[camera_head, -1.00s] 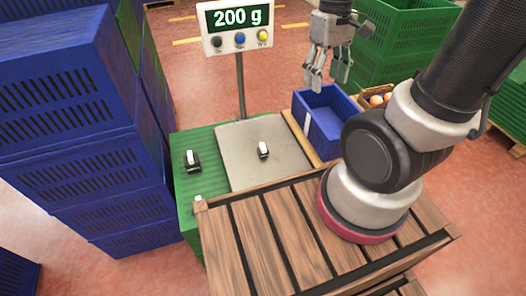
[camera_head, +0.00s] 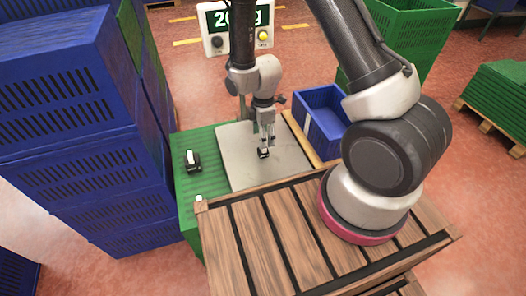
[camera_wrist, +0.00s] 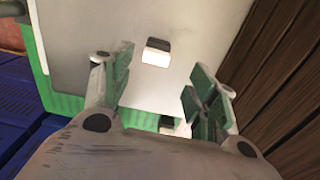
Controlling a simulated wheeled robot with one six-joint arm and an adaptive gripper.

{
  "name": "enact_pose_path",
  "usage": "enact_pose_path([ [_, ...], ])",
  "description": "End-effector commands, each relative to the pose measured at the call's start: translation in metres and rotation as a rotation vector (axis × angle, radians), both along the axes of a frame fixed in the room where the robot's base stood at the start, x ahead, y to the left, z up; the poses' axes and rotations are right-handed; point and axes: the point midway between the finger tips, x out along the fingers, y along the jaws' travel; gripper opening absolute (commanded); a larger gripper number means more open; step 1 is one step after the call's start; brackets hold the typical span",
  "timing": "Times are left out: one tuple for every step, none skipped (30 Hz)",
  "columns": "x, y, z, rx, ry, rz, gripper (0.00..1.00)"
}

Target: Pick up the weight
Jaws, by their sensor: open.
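A small weight (camera_head: 263,153), black with a white top, sits on the grey scale plate (camera_head: 235,160). My gripper (camera_head: 267,143) points down just above this weight, its fingers open. In the wrist view the weight (camera_wrist: 156,52) shows between and slightly beyond the open fingertips (camera_wrist: 160,65); I see no contact. A second, similar weight (camera_head: 193,161) stands on the green crate top left of the plate. Part of a dark-and-white object (camera_wrist: 168,123) shows low between the fingers in the wrist view.
The scale display (camera_head: 218,22) stands behind the plate, partly hidden by my arm. A blue bin (camera_head: 322,125) is right of the plate. Stacked blue crates (camera_head: 70,110) rise at left. A slatted wooden surface (camera_head: 270,235) lies in front.

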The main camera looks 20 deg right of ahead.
Motion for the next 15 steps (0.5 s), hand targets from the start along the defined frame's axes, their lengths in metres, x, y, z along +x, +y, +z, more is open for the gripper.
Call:
enact_pose_path([
  [0.0, 0.0, -0.003, 0.0, 0.0, 0.018, 0.59],
  [0.0, 0.0, -0.005, -0.001, 0.002, 0.024, 0.59],
  [-0.001, 0.0, -0.01, -0.001, 0.003, 0.029, 0.59],
  [-0.001, -0.001, -0.013, -0.002, 0.004, 0.029, 0.59],
  [0.0, 0.0, -0.017, -0.001, 0.003, 0.029, 0.59],
  [0.0, -0.001, -0.022, -0.002, 0.004, 0.028, 0.59],
  [0.0, -0.001, -0.026, -0.002, 0.004, 0.028, 0.59],
  [0.0, 0.0, -0.029, -0.001, 0.004, 0.027, 0.59],
  [0.001, 0.0, -0.034, -0.001, 0.003, 0.027, 0.59],
  [0.002, -0.001, -0.038, -0.001, 0.003, 0.027, 0.59],
  [0.003, -0.001, -0.043, -0.002, 0.004, 0.026, 0.59],
  [0.004, -0.001, -0.051, -0.002, 0.005, 0.025, 0.59],
  [0.005, -0.001, -0.056, -0.002, 0.005, 0.024, 0.59],
  [0.006, -0.001, -0.06, -0.002, 0.004, 0.024, 0.59],
  [0.006, -0.001, -0.064, -0.001, 0.003, 0.023, 0.59],
])
